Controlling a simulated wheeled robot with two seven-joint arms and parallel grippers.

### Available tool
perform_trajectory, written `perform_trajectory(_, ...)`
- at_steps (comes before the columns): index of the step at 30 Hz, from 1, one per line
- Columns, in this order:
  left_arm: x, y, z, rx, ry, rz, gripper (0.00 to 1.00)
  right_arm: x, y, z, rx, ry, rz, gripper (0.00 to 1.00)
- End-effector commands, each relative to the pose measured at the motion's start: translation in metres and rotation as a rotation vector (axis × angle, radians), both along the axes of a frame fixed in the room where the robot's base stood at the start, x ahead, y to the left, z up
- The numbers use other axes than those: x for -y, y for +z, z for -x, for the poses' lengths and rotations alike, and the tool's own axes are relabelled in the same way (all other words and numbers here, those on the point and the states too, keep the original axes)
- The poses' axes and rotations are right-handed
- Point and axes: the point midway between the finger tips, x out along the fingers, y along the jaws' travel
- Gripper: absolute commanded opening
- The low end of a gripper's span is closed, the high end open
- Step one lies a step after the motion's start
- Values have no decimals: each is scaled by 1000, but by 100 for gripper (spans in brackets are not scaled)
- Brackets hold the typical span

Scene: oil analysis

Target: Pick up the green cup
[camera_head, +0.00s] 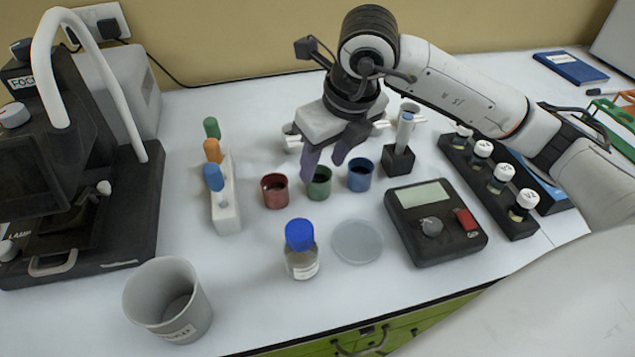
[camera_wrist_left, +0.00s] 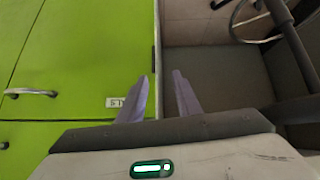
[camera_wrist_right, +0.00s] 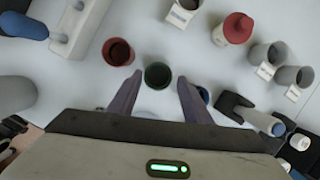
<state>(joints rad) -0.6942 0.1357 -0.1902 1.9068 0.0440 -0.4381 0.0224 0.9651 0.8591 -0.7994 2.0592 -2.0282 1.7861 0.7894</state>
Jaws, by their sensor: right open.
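The green cup (camera_head: 320,190) stands on the white table between the red cup (camera_head: 275,192) and the blue cup (camera_head: 360,176). My right gripper (camera_head: 322,170) is open and empty, with its fingers pointing down just above and behind the green cup. In the right wrist view the green cup (camera_wrist_right: 158,76) shows between the two fingertips, and its inside is dark. I cannot tell whether a finger touches it. My left gripper (camera_wrist_left: 161,77) is open and empty in the left wrist view, in front of the green cabinet and away from the cups.
A blue-capped bottle (camera_head: 302,258) and a clear round dish (camera_head: 357,241) stand in front of the cups. A white rack (camera_head: 226,210) with colored-top items is at left. A black scale (camera_head: 436,230) and a vial rack (camera_head: 490,185) are at right.

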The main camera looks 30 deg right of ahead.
Motion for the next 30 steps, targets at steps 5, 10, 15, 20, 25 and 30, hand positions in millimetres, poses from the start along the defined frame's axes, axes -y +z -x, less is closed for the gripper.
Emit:
perform_trajectory(5,0,6,0,1,-1,1,31,-2,-20,-1,-5,1,1,45)
perform_trajectory(10,0,10,-2,5,-1,1,31,-4,-44,-7,-3,-1,0,45)
perform_trajectory(15,1,12,-7,15,-1,1,31,-5,-52,-10,0,0,0,45)
perform_trajectory(20,1,14,-10,21,-1,2,31,-5,-52,-10,0,1,0,45)
perform_trajectory(25,1,14,-10,21,-1,2,31,-5,-52,-10,0,1,0,18)
perform_trajectory(30,1,13,-8,18,-1,2,31,-5,-52,-10,1,1,0,14)
